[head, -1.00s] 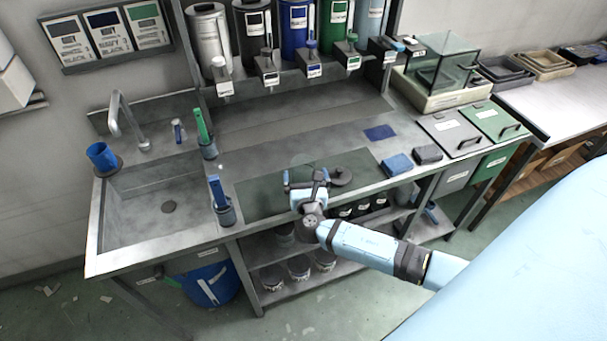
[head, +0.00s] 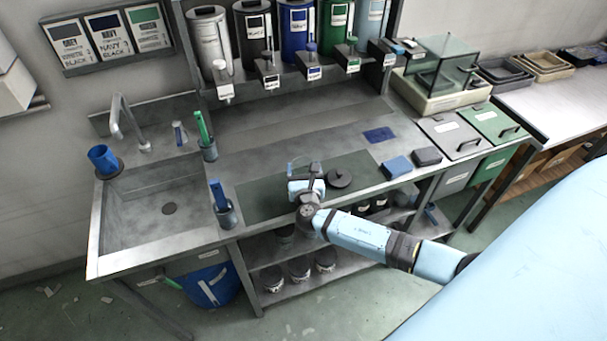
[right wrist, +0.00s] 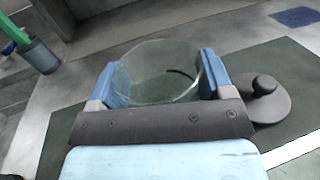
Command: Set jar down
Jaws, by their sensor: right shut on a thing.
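My right gripper (head: 304,174) is over the dark green mat (head: 258,199) at the bench's front. In the right wrist view its two blue fingers (right wrist: 162,78) are shut on a clear glass jar (right wrist: 160,62), one on each side. The jar looks empty and roughly upright. In the head view the jar is faint and mostly lost behind the gripper. I cannot tell whether its base touches the mat. A dark round lid with a knob (head: 339,178) lies on the mat to the right of the gripper. My left gripper is not in view.
A cup with a blue-handled tool (head: 226,214) stands left of the mat. The sink (head: 150,215) is at far left. The bench behind the mat is mostly clear.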

